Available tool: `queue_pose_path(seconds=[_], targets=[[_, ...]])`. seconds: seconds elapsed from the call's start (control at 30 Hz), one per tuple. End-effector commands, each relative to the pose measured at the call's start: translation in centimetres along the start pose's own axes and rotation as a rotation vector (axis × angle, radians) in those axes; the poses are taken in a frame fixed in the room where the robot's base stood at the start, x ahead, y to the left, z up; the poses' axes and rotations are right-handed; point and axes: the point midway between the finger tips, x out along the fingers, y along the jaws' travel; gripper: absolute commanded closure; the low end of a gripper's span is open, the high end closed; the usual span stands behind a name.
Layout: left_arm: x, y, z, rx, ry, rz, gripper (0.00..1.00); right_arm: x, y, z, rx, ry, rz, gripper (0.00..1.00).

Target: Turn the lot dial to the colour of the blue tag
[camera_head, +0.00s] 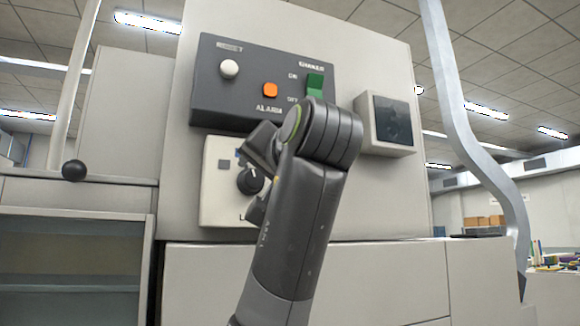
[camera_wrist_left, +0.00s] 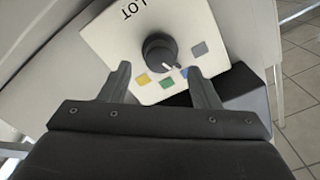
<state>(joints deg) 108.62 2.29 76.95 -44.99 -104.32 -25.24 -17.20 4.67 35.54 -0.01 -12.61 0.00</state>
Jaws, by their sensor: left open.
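The lot dial is a round black knob (camera_head: 250,181) with a white pointer mark, on a pale LOT plate (camera_head: 214,205) on the machine front. In the left wrist view the dial (camera_wrist_left: 160,52) shows with yellow (camera_wrist_left: 142,79), green (camera_wrist_left: 166,84), blue (camera_wrist_left: 185,73) and grey (camera_wrist_left: 199,48) squares around it. The pointer faces the green and blue side; I cannot tell exactly which square. My left gripper (camera_wrist_left: 158,76) is open, fingers spread in front of the dial, apparently not touching it. My arm hides part of the plate in the head view. I see no blue tag.
A dark panel above holds a white button (camera_head: 229,69), an orange alarm light (camera_head: 270,89) and a green switch (camera_head: 315,84). A boxed dark screen (camera_head: 392,122) projects at the right. A black ball knob (camera_head: 74,170) stands at the left.

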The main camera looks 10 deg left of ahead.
Motion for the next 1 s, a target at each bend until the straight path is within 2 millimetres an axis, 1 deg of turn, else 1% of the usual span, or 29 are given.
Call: queue_pose_path(seconds=[0.03, 0.1, 0.3, 0.4, 0.47, 0.6, 0.7, 1.0], targets=[[-1.4, 0.4, 0.3, -0.001, 0.006, 0.001, 0.43, 1.2, -0.1, 0.1, 0.000, 0.000, 0.000, 0.64], [-3.2, 0.4, 0.4, -0.001, 0.005, 0.001, 0.43, 2.0, -0.2, 0.2, 0.000, 0.000, 0.000, 0.64], [-8.2, 0.3, 0.3, 0.000, 0.005, 0.000, 0.43, 4.0, -0.4, 0.4, 0.000, 0.000, -0.001, 0.64], [-10.4, 0.2, 0.3, -0.001, 0.004, 0.000, 0.43, 4.7, -0.5, 0.5, 0.000, 0.000, -0.001, 0.64], [-11.6, 0.2, 0.3, 0.000, 0.003, 0.000, 0.43, 5.0, -0.5, 0.5, 0.000, 0.000, -0.001, 0.64], [-13.0, 0.2, 0.2, 0.001, 0.002, 0.000, 0.43, 5.9, -0.7, 0.6, 0.001, 0.000, -0.002, 0.64], [-13.6, 0.1, 0.1, 0.001, 0.001, 0.000, 0.43, 6.1, -0.7, 0.7, 0.001, 0.000, -0.002, 0.64], [-13.9, 0.0, 0.0, 0.001, 0.000, 0.000, 0.43, 6.1, -0.7, 0.7, 0.001, 0.000, -0.002, 0.64]])
